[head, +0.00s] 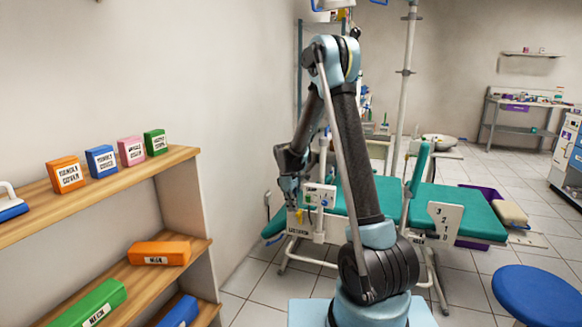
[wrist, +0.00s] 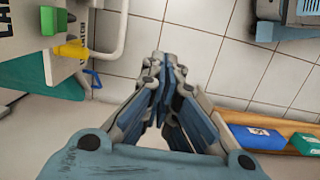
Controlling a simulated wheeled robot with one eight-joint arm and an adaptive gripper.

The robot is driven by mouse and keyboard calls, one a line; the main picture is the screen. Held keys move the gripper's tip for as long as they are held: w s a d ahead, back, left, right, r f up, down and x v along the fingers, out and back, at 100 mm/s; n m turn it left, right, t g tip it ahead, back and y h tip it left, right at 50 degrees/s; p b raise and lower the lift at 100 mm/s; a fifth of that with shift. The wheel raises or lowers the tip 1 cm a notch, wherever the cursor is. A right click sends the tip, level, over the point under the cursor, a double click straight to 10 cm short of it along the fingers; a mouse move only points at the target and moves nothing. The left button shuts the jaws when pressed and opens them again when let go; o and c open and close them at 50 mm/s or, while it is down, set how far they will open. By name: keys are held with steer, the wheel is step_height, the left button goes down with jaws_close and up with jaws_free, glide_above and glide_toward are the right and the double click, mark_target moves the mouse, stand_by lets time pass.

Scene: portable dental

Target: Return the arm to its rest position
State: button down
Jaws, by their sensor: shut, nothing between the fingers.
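My arm stands in the middle of the head view, raised and bent at the elbow, with its forearm folded down toward the left. My gripper (head: 291,192) hangs at the arm's end, left of the column of my upper arm and in front of the dental chair. In the wrist view my gripper (wrist: 168,62) has its fingers together at the tips, with nothing between them. Below the fingers the wrist view shows tiled floor.
A wooden shelf (head: 112,180) along the left wall carries several coloured boxes, such as an orange box (head: 66,174). A teal dental chair (head: 468,213) stands behind my arm. A blue stool (head: 538,296) is at the right front. Floor tiles (head: 270,282) between shelf and chair are clear.

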steer(key=s+d+r+m+t+y, duration=0.1)
steer(key=s+d+r+m, duration=0.2)
steer(key=s+d+r, duration=0.45)
steer(key=s+d+r+m, duration=0.3)
steer(key=s+d+r, duration=0.2)
steer(key=s+r, duration=0.45)
steer(key=s+d+f+m, duration=0.2)
steer(key=s, duration=0.5)
steer(key=s+d+f+m+t, duration=0.1)
steer(key=s+d+f+m, duration=0.1)
steer(key=s, duration=0.5)
steer(key=s+d+f+m, duration=0.1)
steer(key=s+f+m, duration=0.1)
steer(key=s, duration=0.6)
steer(key=shift+d+m+t+y, duration=0.3)
steer(key=shift+d+m+t, duration=0.1)
steer(key=shift+m, duration=0.3)
